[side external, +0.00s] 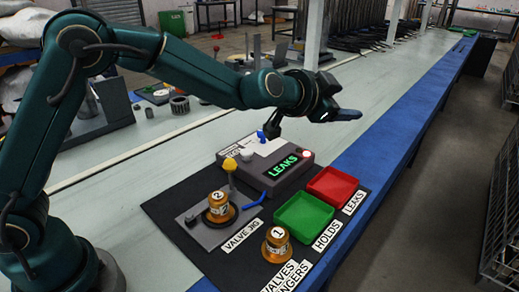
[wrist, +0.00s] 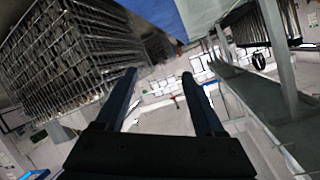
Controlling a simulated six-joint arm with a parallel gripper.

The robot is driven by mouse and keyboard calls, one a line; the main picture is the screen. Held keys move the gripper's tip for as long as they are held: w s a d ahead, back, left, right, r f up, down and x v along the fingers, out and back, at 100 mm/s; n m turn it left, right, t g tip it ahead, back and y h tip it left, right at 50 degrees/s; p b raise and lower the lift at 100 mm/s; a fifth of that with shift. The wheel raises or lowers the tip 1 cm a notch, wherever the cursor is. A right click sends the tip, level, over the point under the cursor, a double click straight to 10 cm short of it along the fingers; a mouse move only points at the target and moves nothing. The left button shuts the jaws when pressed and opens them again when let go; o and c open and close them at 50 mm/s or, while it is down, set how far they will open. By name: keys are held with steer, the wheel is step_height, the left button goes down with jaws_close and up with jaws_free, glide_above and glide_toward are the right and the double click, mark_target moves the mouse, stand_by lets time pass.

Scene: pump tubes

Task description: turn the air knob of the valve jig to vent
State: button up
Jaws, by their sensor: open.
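The valve jig (side external: 190,233) is a grey plate on a black mat, labelled VALVE JIG. A brass valve marked 2 (side external: 218,207) sits upright in it. A lever with a yellow ball (side external: 230,165) stands behind this valve, a small dark knob (side external: 190,217) is at the plate's left, and a blue handle (side external: 254,202) lies at its right. I cannot tell which is the air knob or read its setting. My gripper (side external: 348,114) is high above and behind the mat, pointing right, away from the jig. In the wrist view my gripper (wrist: 160,74) is open and empty.
A grey tester box (side external: 285,172) shows LEAKS in green beside a red light. A green tray (side external: 304,216) and a red tray (side external: 333,186) lie right of the jig. A valve marked 1 (side external: 277,244) stands in front. The blue bench edge (side external: 400,130) is clear.

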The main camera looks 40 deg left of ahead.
steer(key=s+d+f+m+g+h, duration=0.2)
steer(key=d+f+m, duration=0.15)
steer(key=m, duration=0.35)
steer(key=m+g+y, duration=0.1)
steer(key=m+y, duration=1.1)
steer(key=m, duration=0.2)
glide_above(263, 137)
steer(key=s+d, duration=0.3)
steer(key=s, duration=0.1)
step_height(263, 137, down, 9)
steer(key=shift+w+a+r, duration=0.1)
steer(key=shift+w+a, duration=0.05)
steer(key=shift+f, duration=0.35)
steer(key=shift+w+a+f, duration=0.15)
steer(key=shift+w+a, duration=0.1)
steer(key=shift+x, duration=2.2)
